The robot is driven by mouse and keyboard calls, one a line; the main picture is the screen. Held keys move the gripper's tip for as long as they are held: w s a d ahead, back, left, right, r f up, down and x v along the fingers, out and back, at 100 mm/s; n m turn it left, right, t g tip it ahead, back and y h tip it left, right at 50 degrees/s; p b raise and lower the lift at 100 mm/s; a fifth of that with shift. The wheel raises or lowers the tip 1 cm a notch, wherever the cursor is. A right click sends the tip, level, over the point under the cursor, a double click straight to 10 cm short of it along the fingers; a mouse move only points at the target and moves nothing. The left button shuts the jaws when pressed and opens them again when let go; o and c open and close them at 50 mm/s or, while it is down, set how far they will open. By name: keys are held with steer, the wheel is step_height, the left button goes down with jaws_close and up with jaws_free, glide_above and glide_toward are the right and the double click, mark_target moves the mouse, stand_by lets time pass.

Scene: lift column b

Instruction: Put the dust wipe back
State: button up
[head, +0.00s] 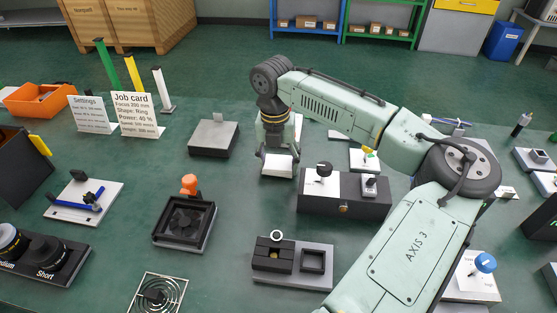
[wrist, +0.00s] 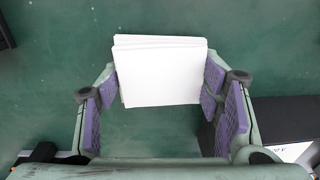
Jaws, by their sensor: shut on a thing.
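The dust wipe (head: 279,170) looks like a small white folded stack of sheets. It hangs between the fingers of my gripper (head: 278,158), near the middle of the bench. In the wrist view the wipe (wrist: 160,75) shows its layered far edge, with the purple finger pads of my gripper (wrist: 161,88) against its left and right sides. My gripper is shut on it. I cannot tell for sure whether its lower end touches the bench. No marked place for the wipe can be made out.
A dark box with a white top (head: 340,200) stands close to the right of the gripper. A dark block with a grey top (head: 213,138) stands to the left. A black tray with an orange knob (head: 184,224) and a grey two-socket fixture (head: 292,262) are nearer. Bare bench lies between them.

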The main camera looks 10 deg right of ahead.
mark_target(276, 162)
steer(key=shift+f, duration=0.2)
steer(key=shift+f, duration=0.2)
steer(key=o, duration=0.9)
steer(key=shift+c, duration=0.2)
steer(key=shift+r, duration=0.1)
step_height(276, 162, up, 12)
steer(key=b, duration=0.1)
steer(key=shift+a, duration=0.25)
steer(key=shift+w+r, duration=0.1)
